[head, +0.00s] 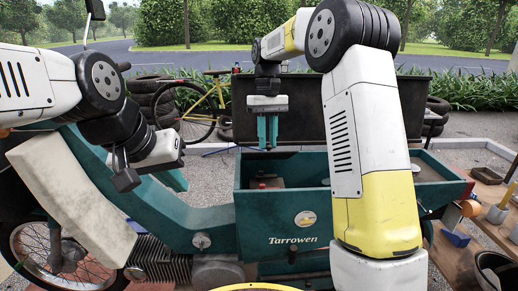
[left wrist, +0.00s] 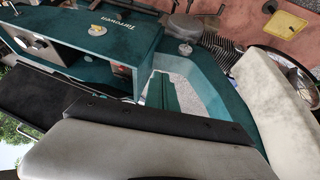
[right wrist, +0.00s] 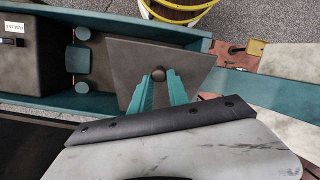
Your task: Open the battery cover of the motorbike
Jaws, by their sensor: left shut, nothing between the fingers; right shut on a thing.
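The teal motorbike has an open-topped cargo box (head: 285,225) marked "Tarrowen"; it also shows in the left wrist view (left wrist: 130,45). In the right wrist view, a flat grey-brown panel (right wrist: 190,62), apparently the battery cover, has a small dark knob (right wrist: 158,74). My right gripper (right wrist: 159,80) is shut on this knob. In the head view, my right gripper (head: 268,146) points down at the box's back left; I cannot tell how far the panel is raised. My left gripper (head: 177,183) is shut and empty beside the seat; its fingers also show in the left wrist view (left wrist: 163,90).
A small red part (head: 262,185) sits in the box's left end. The pale seat (head: 65,195) lies left of the box. A wooden bench (head: 470,235) with tools stands at right. My right arm hides the box's middle.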

